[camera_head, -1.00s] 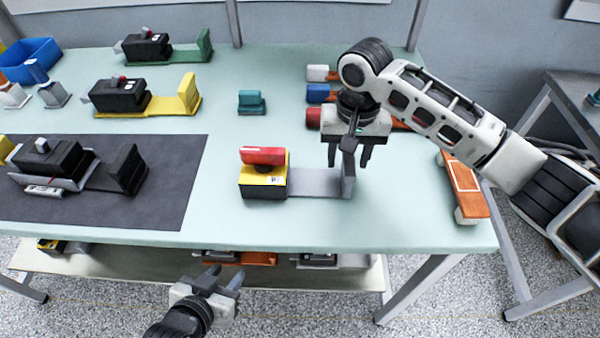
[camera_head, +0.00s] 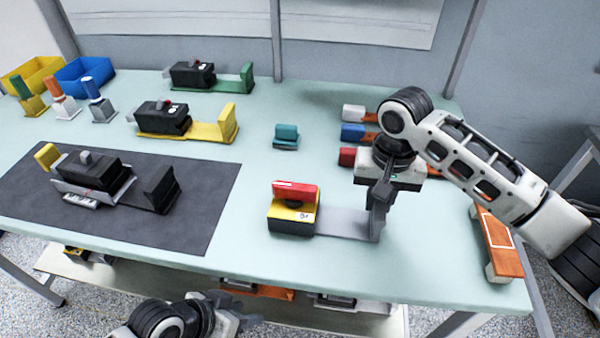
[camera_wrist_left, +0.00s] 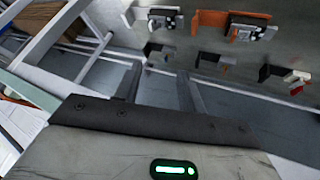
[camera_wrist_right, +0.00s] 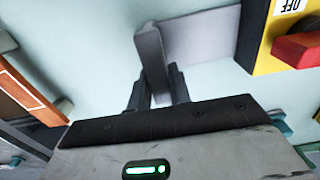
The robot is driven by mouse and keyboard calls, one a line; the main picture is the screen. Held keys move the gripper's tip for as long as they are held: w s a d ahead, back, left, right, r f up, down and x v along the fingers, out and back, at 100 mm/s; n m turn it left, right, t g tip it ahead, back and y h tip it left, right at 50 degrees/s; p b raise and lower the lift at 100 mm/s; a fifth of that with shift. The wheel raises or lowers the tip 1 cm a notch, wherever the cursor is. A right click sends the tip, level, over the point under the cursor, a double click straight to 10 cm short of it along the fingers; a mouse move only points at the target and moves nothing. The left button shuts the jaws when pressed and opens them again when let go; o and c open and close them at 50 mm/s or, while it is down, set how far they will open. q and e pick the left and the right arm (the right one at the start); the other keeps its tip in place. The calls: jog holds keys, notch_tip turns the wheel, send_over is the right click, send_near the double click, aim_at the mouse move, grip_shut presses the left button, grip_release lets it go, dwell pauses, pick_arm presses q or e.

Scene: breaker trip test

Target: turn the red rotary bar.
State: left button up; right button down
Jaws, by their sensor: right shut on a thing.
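The red rotary bar (camera_head: 296,190) lies across the top of a yellow block with a dark band (camera_head: 292,214), near the front of the table. It also shows in the right wrist view (camera_wrist_right: 300,48), beside an OFF label. A grey plate (camera_head: 345,222) runs right from the block to an upright grey tab (camera_head: 376,222). My right gripper (camera_head: 381,192) is shut on this tab from above, with a finger on each side in the right wrist view (camera_wrist_right: 160,80). My left gripper (camera_head: 240,310) is open and empty, low in front of the table.
A dark mat (camera_head: 210,200) with a black breaker (camera_head: 92,170) lies left. Black breakers on yellow and green bases stand behind. A teal block (camera_head: 286,136) stands behind the red bar. An orange-topped piece (camera_head: 500,245) lies at the right edge. Bare table surrounds the yellow block.

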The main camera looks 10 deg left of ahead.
pick_arm(q)
jog(key=s+a+r+m+g+y, duration=0.1)
jog(key=s+a+r+m+g, duration=0.1)
jog(key=s+a+r+g, duration=0.45)
jog(key=s+a+r+m+g, duration=0.3)
jog(key=s+a+r+g, duration=0.1)
jog(key=a+r+g, duration=0.4)
jog(key=m+t+h, duration=0.5)
jog(key=m+t, duration=0.4)
send_near(293, 185)
jog(key=x, duration=1)
jog(key=shift+d, duration=0.1)
grip_shut()
